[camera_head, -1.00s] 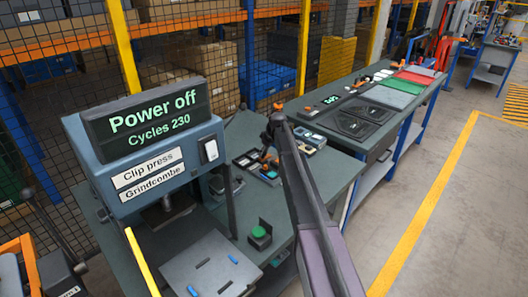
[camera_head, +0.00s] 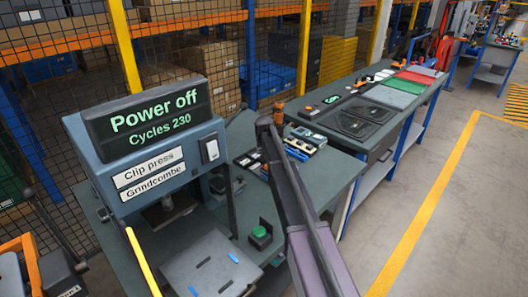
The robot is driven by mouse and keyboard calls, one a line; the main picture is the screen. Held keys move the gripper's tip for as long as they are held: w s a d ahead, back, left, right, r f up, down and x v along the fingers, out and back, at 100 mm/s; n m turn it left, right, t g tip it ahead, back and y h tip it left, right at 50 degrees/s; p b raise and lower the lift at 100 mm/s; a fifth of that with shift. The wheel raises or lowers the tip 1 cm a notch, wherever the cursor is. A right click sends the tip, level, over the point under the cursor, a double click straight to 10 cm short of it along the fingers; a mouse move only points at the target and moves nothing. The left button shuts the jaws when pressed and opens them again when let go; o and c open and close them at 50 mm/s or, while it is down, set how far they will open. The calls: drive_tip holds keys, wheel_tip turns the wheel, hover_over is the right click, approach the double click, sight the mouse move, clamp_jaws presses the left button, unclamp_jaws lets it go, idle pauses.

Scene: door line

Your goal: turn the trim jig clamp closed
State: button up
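I cannot pick out the trim jig clamp for certain. A small upright orange part (camera_head: 278,112) stands by the bend of my dark arm, at the back of the near bench. Just right of the arm are small blue pieces (camera_head: 297,149) and a grey unit with a small lit display (camera_head: 309,137). My arm reaches up from the bottom middle and covers part of the bench. My gripper cannot be made out behind it, nor can its contact with anything.
The clip press (camera_head: 150,165) stands at left, its display reading "Power off, Cycles 230". A green button box (camera_head: 260,234) sits beside its plate. A second bench (camera_head: 385,100) with black trays runs back right. Open floor (camera_head: 460,220) lies at right.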

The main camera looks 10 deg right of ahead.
drive_tip(key=m+h, duration=0.1)
drive_tip(key=m, duration=0.2)
drive_tip(key=m+g+h, duration=0.1)
drive_tip(key=m, duration=0.2)
drive_tip(key=shift+w+a, duration=0.1)
drive_tip(key=shift+a, duration=0.1)
drive_tip(key=shift+m, duration=0.3)
drive_tip(key=o, duration=1.2)
drive_tip(key=shift+c, duration=0.2)
drive_tip(key=shift+n, duration=0.4)
